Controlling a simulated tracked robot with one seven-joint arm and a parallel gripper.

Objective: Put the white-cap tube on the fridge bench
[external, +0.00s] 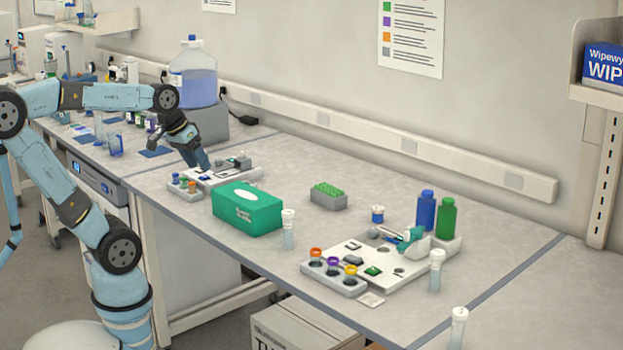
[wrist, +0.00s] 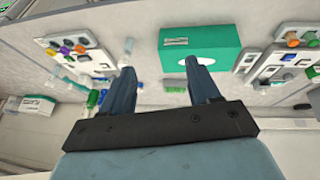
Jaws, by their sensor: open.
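Three clear tubes with white caps stand upright on the grey bench (external: 300,160). One tube (external: 288,230) is just right of the green tissue box (external: 247,208), one (external: 436,270) is beside the right-hand white rack board, and one (external: 457,328) is near the front edge. A pale tube (wrist: 128,48) beside the tissue box (wrist: 200,45) shows in the wrist view. My gripper (external: 198,160) is open and empty, pointing down behind the tissue box near the left rack board (external: 222,172). Its two fingers (wrist: 158,72) are apart in the wrist view. I cannot tell which surface is the fridge bench.
The right rack board (external: 350,262) holds coloured-cap vials and a teal-and-white device. Blue (external: 426,210) and green (external: 446,218) bottles stand behind it. A grey rack with green tops (external: 328,195) is mid-bench. A large blue-liquid carboy (external: 194,75) stands at the back left.

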